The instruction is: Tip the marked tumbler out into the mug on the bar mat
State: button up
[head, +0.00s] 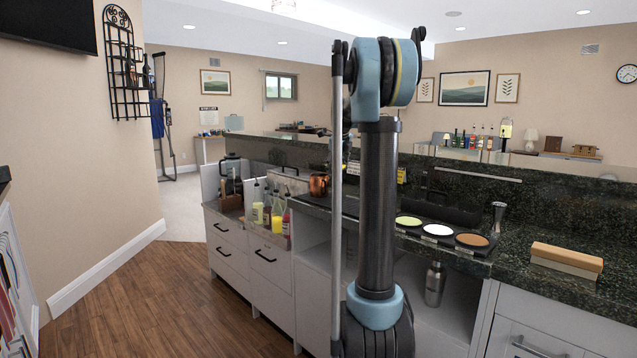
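A copper mug (318,185) stands upright on the bar's work surface, just left of my arm. The dark surface around it looks like the bar mat (345,208), partly hidden by my arm. I cannot pick out the marked tumbler; my arm covers part of the counter. My arm rises through the middle of the head view. My gripper does not show, so I cannot see its fingers or whether it holds anything.
A black tray (455,247) with three round dishes lies right of my arm. A metal jigger (498,217) and a wooden-topped block (566,260) stand farther right. Bottles (277,215) fill a rack at left. A metal shaker (434,284) sits below. The wooden floor (170,295) at left is clear.

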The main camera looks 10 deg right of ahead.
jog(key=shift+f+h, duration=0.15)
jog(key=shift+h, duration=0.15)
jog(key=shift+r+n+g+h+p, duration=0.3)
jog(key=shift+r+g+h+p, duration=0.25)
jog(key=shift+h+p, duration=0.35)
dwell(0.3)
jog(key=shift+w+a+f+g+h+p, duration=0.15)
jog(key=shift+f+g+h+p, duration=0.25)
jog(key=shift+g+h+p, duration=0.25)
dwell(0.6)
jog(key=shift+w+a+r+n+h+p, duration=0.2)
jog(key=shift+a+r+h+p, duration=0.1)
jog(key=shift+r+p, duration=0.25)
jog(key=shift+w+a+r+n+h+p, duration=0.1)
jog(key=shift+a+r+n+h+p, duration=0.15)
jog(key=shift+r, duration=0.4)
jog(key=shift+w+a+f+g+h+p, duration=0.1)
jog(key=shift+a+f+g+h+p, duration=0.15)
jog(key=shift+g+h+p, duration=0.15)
